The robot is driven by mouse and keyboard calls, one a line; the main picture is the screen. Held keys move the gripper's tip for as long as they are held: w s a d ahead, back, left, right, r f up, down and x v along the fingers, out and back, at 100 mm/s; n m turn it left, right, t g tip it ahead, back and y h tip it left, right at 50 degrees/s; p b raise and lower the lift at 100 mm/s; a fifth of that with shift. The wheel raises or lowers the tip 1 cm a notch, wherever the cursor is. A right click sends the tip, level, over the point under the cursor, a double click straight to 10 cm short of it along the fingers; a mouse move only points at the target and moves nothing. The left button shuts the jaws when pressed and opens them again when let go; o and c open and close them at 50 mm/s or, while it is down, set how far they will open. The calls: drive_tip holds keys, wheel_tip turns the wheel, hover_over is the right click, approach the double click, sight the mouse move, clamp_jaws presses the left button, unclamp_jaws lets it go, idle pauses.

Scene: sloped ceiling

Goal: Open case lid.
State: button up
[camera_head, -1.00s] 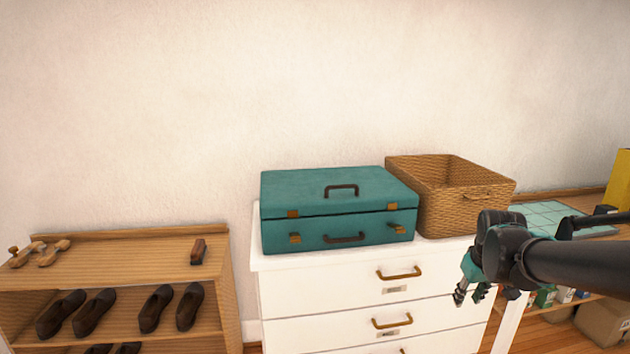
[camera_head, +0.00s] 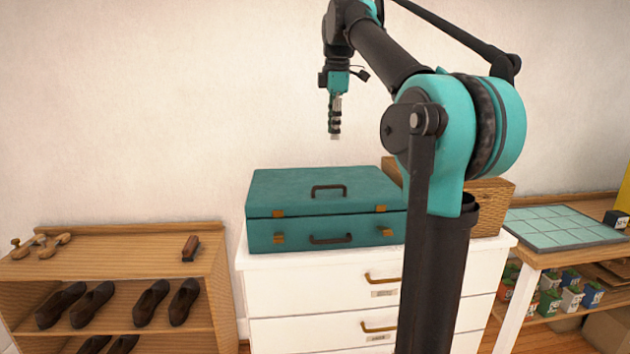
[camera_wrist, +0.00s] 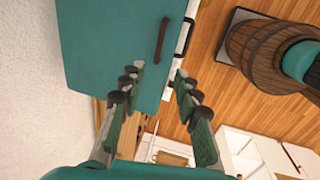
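The teal case (camera_head: 290,210) lies flat and shut on the white dresser, with a dark handle on its lid, another on its front, and brass latches. Its lid (camera_head: 370,184) is down. In the head view my gripper (camera_head: 334,136) points down above the case's rear right part, clear of the lid. In the wrist view my gripper (camera_wrist: 156,82) has its two fingers apart with nothing held between them. The teal lid (camera_wrist: 105,40) and its dark handle (camera_wrist: 162,38) show beyond the fingertips there.
The white dresser (camera_head: 275,290) bears both. A wooden shoe shelf (camera_head: 130,262) is at left, a tiled-top table (camera_head: 560,228) at right. The wall (camera_wrist: 30,90) is close behind the case.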

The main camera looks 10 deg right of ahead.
sight(331, 186)
drive_tip(key=w+f, duration=0.1)
drive_tip(key=f, duration=0.4)
drive_tip(key=w+f, duration=0.1)
drive_tip(key=f, duration=0.5)
drive_tip(key=w+f, duration=0.1)
drive_tip(key=f, duration=0.5)
drive_tip(key=shift+w, duration=0.15)
clamp_jaws()
